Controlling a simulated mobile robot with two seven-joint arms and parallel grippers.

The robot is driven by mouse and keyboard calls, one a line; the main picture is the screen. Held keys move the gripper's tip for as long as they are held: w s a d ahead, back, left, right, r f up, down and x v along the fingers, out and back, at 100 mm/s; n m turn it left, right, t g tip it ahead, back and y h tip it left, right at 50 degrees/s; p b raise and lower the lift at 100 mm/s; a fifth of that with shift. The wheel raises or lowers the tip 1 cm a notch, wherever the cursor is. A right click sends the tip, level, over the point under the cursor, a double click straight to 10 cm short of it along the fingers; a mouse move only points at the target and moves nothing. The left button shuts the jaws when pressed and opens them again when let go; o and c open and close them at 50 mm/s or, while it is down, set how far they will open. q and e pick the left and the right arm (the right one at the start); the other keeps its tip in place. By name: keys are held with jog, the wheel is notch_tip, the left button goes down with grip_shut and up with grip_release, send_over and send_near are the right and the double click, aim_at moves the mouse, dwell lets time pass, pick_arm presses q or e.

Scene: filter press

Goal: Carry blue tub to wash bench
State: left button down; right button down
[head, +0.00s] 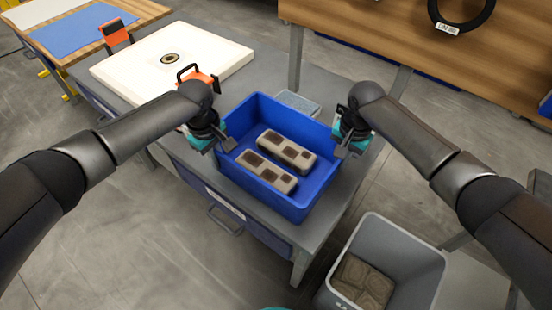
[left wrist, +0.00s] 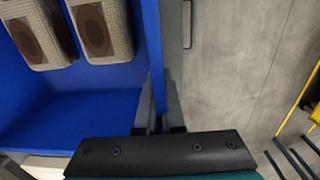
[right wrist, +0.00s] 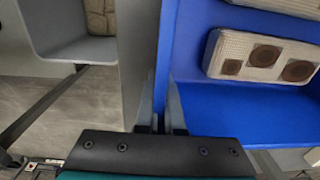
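The blue tub (head: 300,206) stands upright on a grey workbench in the middle of the head view, and two brown-grey blocks with dark square patches (head: 287,150) (head: 265,172) lie in it. My left gripper (head: 221,142) is shut on the tub's left wall, with one finger on each side of it in the left wrist view (left wrist: 160,105). My right gripper (head: 343,142) is shut on the opposite wall in the same way, also seen in the right wrist view (right wrist: 160,105). I cannot tell which surface is the wash bench.
A grey bin (head: 425,262) with brown pieces stands at lower right. A wooden bench (head: 385,35) with a black ring (head: 462,22) is at the back. Bare floor shows between.

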pick_arm(q)
jog(key=shift+a+r, duration=0.1)
jog(key=shift+r, duration=0.05)
pick_arm(e)
jog(key=shift+r, duration=0.2)
